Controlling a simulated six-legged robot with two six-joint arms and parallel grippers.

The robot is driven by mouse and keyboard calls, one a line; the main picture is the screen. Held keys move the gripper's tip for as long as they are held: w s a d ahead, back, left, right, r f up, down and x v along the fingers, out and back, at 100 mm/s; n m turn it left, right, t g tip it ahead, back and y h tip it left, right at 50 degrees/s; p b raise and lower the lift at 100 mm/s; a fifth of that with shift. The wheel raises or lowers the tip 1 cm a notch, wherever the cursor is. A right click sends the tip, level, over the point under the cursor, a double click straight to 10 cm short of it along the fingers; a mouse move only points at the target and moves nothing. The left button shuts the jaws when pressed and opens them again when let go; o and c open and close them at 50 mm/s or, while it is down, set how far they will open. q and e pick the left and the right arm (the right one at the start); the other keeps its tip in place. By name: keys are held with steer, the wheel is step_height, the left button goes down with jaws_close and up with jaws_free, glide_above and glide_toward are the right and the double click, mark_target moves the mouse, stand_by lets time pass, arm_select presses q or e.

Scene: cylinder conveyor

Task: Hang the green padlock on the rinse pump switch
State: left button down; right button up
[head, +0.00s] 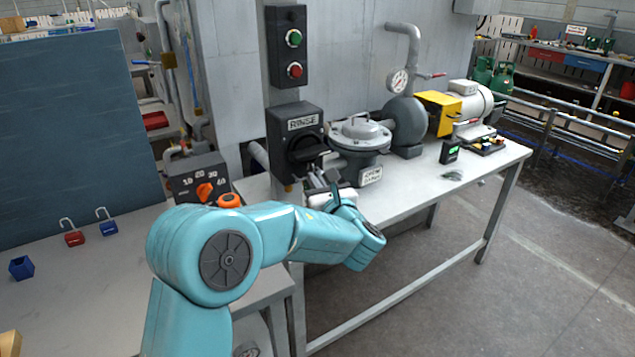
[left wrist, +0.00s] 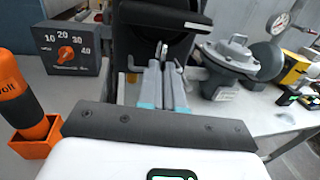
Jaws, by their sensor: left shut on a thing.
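The rinse switch (head: 293,130) is a dark box labelled RINSE with a black rotary handle, mounted on the grey wall panel. In the left wrist view its dark lower part (left wrist: 150,35) fills the top middle. My left gripper (head: 318,180) is at the lower front of the switch, close to its handle. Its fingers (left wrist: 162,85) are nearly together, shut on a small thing. A thin silver loop like a padlock shackle (left wrist: 161,52) shows at the fingertips, close to the switch. The padlock's body is hidden and no green shows. My right gripper is out of view.
A red padlock (head: 74,238) and a blue padlock (head: 107,222) stand on the left table. A dial box (head: 200,178) is left of the switch. A grey round-topped valve (head: 360,136) stands close on the right. The right bench's front is clear.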

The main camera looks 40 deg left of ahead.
arm_select(q)
step_height(320, 180, down, 3)
steer(key=shift+r+b, duration=0.15)
steer(key=shift+b, duration=0.85)
steer(key=c, duration=1.7)
jaws_free()
steer(key=o, duration=0.5)
steer(key=b+v, duration=0.1)
steer(key=v, duration=1.5)
steer(key=shift+d, duration=0.1)
